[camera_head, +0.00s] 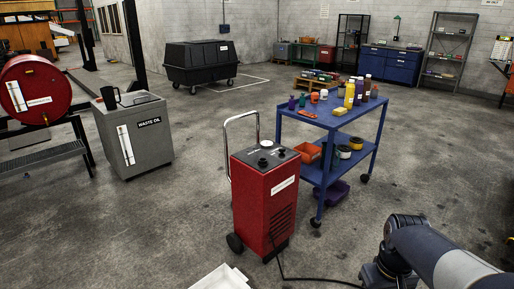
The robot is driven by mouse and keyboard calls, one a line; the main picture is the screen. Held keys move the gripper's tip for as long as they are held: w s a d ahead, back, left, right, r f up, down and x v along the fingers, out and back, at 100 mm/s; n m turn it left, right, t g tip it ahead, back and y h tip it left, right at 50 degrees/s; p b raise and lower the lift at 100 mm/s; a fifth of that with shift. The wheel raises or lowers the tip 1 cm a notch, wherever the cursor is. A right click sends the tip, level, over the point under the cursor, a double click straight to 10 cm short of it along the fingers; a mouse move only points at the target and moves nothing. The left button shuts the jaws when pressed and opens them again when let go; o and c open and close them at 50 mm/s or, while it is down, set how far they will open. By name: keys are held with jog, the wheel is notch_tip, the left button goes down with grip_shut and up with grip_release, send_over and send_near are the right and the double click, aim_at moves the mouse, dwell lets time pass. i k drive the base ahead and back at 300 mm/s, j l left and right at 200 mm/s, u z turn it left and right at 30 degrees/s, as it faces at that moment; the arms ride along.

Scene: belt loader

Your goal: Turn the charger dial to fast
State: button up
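The charger (264,205) is a red upright box on wheels with a metal handle behind it, standing on the floor near the middle of the view. Its dark top panel (250,155) carries small round knobs. One dark knob (262,162) is near the middle, and a light-rimmed round part (266,144) is at the back. Lettering on the panel is too small to read, so I cannot tell which is the dial or its setting. Part of my arm shows at the lower right, apart from the charger. My gripper is not in view.
A blue cart (325,120) with bottles and cups stands close behind the charger on the right. A black cable (315,280) runs from the charger along the floor. A grey waste oil tank (150,150) stands left. Floor between tank and charger is clear.

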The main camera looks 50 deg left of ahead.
aim_at(264, 181)
jog(key=i+j+u, duration=0.6)
jog(key=i+u, duration=0.25)
jog(key=i, duration=0.2)
jog(key=i+u, duration=0.45)
jog(key=i, duration=0.15)
jog(key=i+l, duration=0.1)
jog(key=i, duration=0.7)
jog(key=i+l, duration=0.15)
jog(key=i, duration=0.65)
jog(key=j+u, duration=0.05)
